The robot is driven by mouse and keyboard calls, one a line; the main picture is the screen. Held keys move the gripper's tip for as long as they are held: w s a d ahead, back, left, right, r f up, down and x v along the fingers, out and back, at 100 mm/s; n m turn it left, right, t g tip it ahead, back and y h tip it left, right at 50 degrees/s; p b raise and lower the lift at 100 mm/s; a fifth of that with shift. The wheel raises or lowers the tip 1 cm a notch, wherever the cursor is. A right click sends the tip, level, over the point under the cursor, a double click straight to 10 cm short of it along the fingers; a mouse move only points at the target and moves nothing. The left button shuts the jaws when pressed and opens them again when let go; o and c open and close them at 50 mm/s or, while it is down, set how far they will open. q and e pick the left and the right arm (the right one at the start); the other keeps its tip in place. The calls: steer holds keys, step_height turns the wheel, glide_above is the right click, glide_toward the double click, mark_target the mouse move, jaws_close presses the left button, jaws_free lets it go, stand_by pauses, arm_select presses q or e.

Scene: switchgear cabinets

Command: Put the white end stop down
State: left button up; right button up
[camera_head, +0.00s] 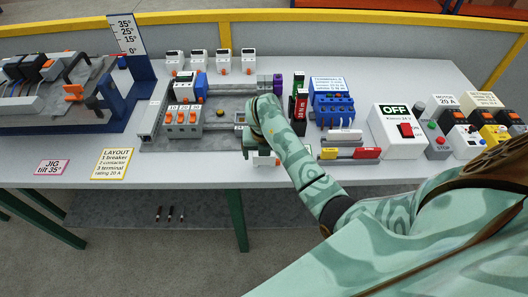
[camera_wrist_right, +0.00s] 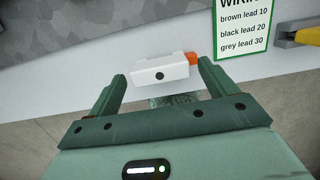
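My right gripper (camera_wrist_right: 164,80) is open, with one finger on each side of the block and a narrow gap visible at both ends. I cannot tell whether the block rests fully on the table. In the head view my right gripper (camera_head: 263,152) is low at the front edge of the table, and its hand and forearm hide much there. My left gripper is not in view.
Behind the hand is a grey mounting plate (camera_head: 225,107) with a grey three-part block (camera_head: 184,121). A blue terminal block (camera_head: 333,108) and a white OFF box (camera_head: 397,127) stand to the right. Red and yellow pieces (camera_head: 350,153) lie nearby. Bare table shows left of the hand.

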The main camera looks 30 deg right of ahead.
steer(key=shift+r, duration=0.1)
steer(key=shift+r, duration=0.3)
step_height(320, 180, up, 12)
steer(key=s+p, duration=0.1)
steer(key=p, duration=0.3)
steer(key=shift+s+a+f+p, duration=0.25)
steer(key=shift+a+p, duration=0.15)
steer(key=shift+a, duration=0.05)
